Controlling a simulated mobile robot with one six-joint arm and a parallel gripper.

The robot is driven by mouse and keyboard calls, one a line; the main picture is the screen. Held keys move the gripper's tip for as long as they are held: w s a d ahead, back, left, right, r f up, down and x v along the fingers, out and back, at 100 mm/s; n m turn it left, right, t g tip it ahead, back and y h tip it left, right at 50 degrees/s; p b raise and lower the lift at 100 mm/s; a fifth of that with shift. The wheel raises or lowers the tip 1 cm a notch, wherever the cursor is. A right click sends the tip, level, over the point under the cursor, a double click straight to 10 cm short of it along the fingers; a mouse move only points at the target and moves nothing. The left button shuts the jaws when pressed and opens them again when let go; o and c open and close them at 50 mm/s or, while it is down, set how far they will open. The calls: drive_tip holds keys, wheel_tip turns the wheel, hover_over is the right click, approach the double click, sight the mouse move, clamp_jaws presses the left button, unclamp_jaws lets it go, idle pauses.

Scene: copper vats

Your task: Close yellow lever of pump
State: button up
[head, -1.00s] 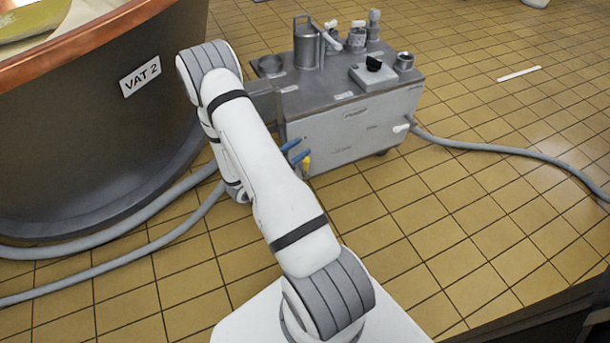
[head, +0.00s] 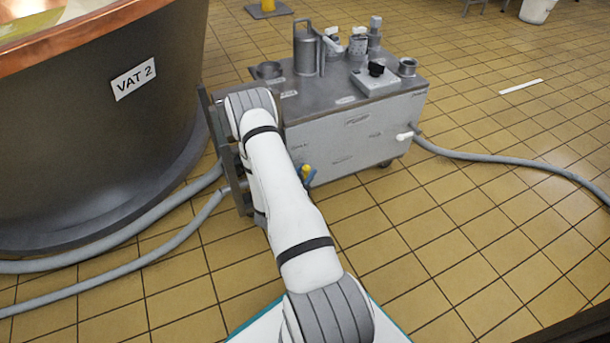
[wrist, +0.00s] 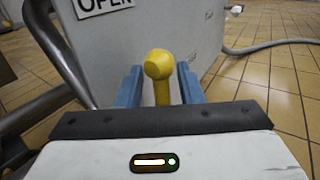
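The pump is a grey box-shaped unit (head: 345,130) on the floor beside the vat in the head view. Its yellow lever (wrist: 158,68) stands upright with a rounded knob in the wrist view. A small yellow tip of it (head: 306,170) shows beside my arm in the head view. My gripper (wrist: 158,88) has two blue fingers, one on each side of the lever. The fingers are apart, with narrow gaps to the lever. In the head view my arm hides most of the gripper (head: 309,178). The lever's lower end is hidden by my gripper body.
A copper-rimmed vat labelled VAT 2 (head: 100,120) stands at the left. Grey hoses (head: 130,262) run along the floor, another (head: 500,157) to the right. A sign reading OPEN (wrist: 103,5) is on the pump's side. Tiled floor at the right is mostly clear.

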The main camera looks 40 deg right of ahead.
drive_tip(key=shift+w+d, duration=0.1)
drive_tip(key=shift+d, duration=0.1)
drive_tip(key=shift+c, duration=0.3)
clamp_jaws()
drive_tip(key=shift+r, duration=0.1)
